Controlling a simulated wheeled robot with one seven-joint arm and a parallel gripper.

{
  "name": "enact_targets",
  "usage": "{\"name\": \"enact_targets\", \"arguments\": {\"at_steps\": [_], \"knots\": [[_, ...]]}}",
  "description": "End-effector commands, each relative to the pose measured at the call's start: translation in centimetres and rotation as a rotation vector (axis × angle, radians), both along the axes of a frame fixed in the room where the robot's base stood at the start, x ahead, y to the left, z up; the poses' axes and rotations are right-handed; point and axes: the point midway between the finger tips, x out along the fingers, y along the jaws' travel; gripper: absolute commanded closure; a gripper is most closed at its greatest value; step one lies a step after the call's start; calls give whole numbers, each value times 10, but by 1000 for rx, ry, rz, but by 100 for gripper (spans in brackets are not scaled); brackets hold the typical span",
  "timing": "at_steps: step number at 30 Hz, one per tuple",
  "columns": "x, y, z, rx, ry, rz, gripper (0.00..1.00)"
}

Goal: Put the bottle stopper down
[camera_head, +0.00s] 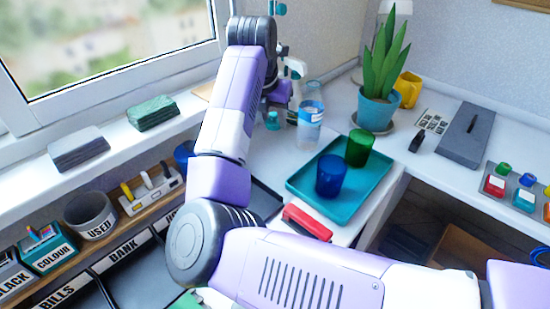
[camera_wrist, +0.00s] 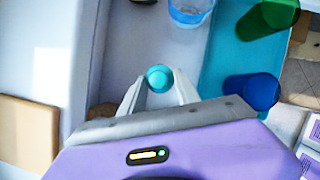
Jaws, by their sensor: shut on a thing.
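The bottle stopper (camera_wrist: 159,78) is a small round teal piece between the fingertips of my gripper (camera_wrist: 160,84) in the wrist view. My gripper is shut on it. In the head view my gripper (camera_head: 281,104) is partly hidden by my own arm, over the white counter beside the bottle. A teal piece (camera_head: 272,121) low by the fingers looks like the same stopper. I cannot tell whether it touches the counter.
A teal tray (camera_head: 375,186) with a blue cup (camera_head: 331,175) and a green cup (camera_head: 359,147) lies right of the bottle. A red stapler-like object (camera_head: 307,222) lies in front. A potted plant (camera_head: 377,108) stands behind. Some bare counter shows left of the tray.

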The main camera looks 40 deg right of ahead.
Motion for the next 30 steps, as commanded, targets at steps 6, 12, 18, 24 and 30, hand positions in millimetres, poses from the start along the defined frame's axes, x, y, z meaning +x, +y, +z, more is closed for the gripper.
{"name": "enact_targets", "arguments": {"at_steps": [6,12,18,24,30], "knots": [[-1,-1,-55,-1,5,-1,99],[-1,0,-84,0,2,-2,99],[-1,0,-95,0,0,-1,99],[-1,-1,-124,0,3,-2,99],[0,0,-131,0,-1,-3,99]]}}
